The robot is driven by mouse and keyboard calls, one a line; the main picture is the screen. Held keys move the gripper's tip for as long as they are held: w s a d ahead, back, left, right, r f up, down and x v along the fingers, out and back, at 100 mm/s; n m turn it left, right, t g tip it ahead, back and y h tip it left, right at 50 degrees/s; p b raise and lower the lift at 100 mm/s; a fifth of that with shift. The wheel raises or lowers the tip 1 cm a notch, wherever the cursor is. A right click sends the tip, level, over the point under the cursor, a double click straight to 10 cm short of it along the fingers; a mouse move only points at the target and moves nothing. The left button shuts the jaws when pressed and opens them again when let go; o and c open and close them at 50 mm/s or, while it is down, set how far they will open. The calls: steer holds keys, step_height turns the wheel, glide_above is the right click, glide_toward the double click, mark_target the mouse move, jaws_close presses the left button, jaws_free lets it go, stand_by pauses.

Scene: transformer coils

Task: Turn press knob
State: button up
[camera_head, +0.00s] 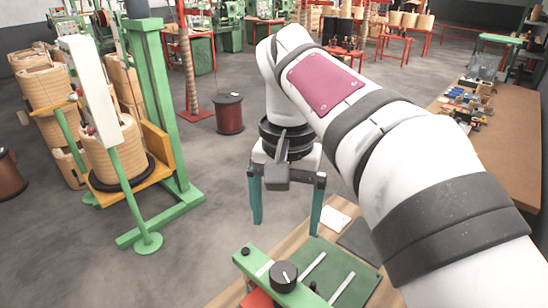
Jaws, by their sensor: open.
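A black round knob (283,275) with a white pointer line sits on a green bar (262,270) of the press at the bottom centre. A smaller black knob sits at the bar's upper left end. My gripper (286,224) hangs above and behind the press, its two teal fingers spread wide apart. Nothing is between the fingers, and they appear apart from the knob. My white arm reaches in from the lower right.
A green plate (343,272) with pale strips lies on the wooden table beside the bar. A white paper (334,220) lies behind it. A green stand with a coil (117,150) is at the left. A workbench with small parts (478,100) is at the right.

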mark_target(283, 271)
step_height(283, 271, down, 13)
steer(key=shift+f, duration=0.2)
steer(key=c, duration=1.3)
steer(key=n, duration=0.3)
steer(key=shift+c, duration=0.4)
steer(key=o, duration=1.4)
